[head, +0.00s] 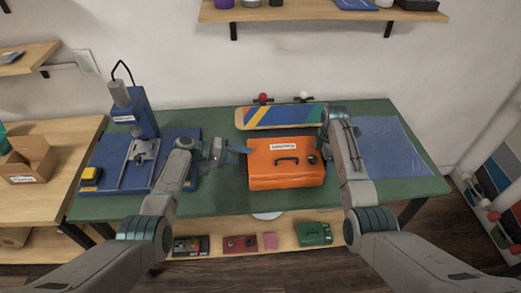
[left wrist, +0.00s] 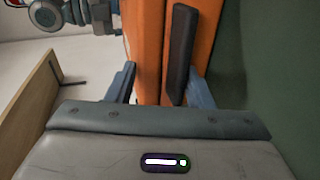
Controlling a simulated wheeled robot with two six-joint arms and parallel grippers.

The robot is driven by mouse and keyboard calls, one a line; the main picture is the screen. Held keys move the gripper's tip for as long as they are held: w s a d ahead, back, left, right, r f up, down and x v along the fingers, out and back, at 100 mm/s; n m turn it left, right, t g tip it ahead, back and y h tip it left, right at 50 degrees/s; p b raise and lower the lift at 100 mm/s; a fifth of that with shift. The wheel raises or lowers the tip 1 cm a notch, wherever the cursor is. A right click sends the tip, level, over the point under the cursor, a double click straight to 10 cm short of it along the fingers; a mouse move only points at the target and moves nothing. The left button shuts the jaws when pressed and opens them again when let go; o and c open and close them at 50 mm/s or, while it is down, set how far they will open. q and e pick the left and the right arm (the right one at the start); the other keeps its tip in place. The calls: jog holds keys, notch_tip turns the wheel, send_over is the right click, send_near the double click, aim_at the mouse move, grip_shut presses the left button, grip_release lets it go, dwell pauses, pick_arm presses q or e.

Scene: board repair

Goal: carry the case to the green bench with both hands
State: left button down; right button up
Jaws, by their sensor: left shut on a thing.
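The orange case (head: 270,178), with a dark handle on its front and a white label, is at the middle of the green bench (head: 225,200). I cannot tell whether it rests on the top or hangs just above it. My left gripper (head: 243,150) is at the case's left end. In the left wrist view its fingers (left wrist: 162,88) are on either side of the dark side handle (left wrist: 180,50), shut on the case. My right gripper (head: 325,145) is at the case's right end; its fingers are mostly hidden by its own arm.
A skateboard deck (head: 280,117) lies behind the case. A blue drill press (head: 140,115) stands at the bench's left, and a blue mat (head: 393,147) covers its right. A cardboard box (head: 30,160) sits on the wooden table. A lower shelf (head: 270,243) holds several small items.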

pick_arm(q)
jog(key=shift+d+f+b, duration=0.15)
jog(key=shift+f+b, duration=0.2)
jog(key=shift+f, duration=0.2)
pick_arm(e)
jog(key=shift+a+f, duration=0.3)
jog(key=shift+f, duration=0.1)
pick_arm(q)
jog(key=c, duration=0.9)
grip_release()
pick_arm(e)
jog(key=o, duration=1.6)
pick_arm(q)
jog(key=shift+o, duration=1.1)
jog(key=shift+s, duration=0.1)
pick_arm(e)
jog(key=shift+o, duration=0.2)
pick_arm(q)
jog(key=shift+r, duration=0.15)
pick_arm(e)
jog(key=shift+s+d+r, duration=0.1)
jog(key=shift+s+d, duration=0.05)
